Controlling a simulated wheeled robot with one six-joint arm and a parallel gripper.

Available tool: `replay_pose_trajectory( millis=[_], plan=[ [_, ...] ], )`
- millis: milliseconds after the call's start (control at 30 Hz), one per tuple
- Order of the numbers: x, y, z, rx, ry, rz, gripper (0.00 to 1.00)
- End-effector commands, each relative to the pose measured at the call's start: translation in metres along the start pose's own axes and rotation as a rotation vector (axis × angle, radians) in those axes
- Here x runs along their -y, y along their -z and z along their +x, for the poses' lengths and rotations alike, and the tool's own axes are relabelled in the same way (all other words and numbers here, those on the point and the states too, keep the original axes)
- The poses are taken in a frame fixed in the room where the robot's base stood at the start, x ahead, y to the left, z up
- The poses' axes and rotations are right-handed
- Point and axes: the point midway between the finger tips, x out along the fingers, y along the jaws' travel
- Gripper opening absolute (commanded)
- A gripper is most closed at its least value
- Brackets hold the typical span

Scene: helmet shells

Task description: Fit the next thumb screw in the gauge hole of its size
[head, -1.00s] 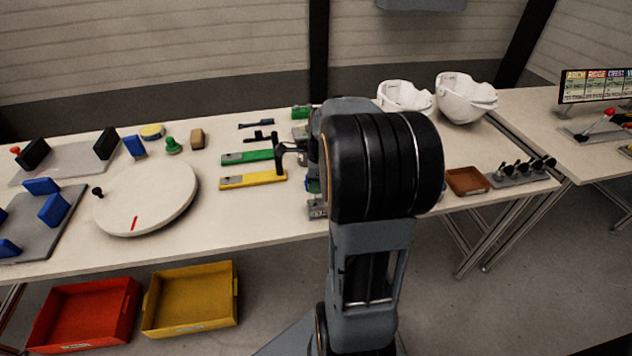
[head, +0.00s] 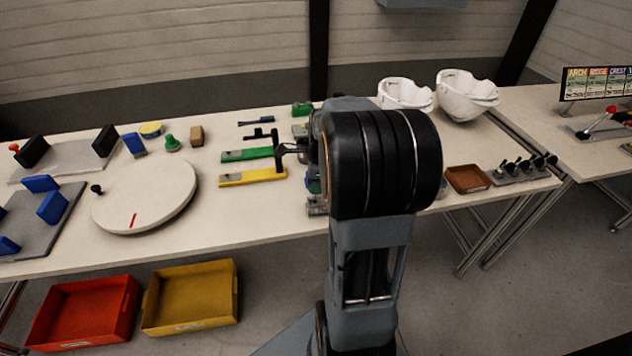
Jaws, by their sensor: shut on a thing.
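A grey block (head: 518,176) sits at the right end of the table, beside a brown tray. Several black-knobbed thumb screws (head: 537,163) stand up on it in a slanting row. Single holes and their sizes are too small to make out.
The brown tray (head: 467,179) looks empty. Two white helmet shells (head: 466,97) stand behind it. A round turntable (head: 150,196), yellow bar (head: 252,178) and green bar (head: 247,154) lie left of my arm. Red (head: 85,310) and yellow bins (head: 192,298) are below the table.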

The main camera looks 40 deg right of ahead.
Motion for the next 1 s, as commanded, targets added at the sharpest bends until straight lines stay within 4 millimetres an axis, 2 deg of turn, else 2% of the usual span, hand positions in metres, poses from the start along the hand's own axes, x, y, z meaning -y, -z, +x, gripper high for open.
replay_pose_trajectory(
  millis=[1000],
  plan=[
    [0.0002,0.0009,0.0077,0.000,0.000,0.000,0.02]
  ],
)
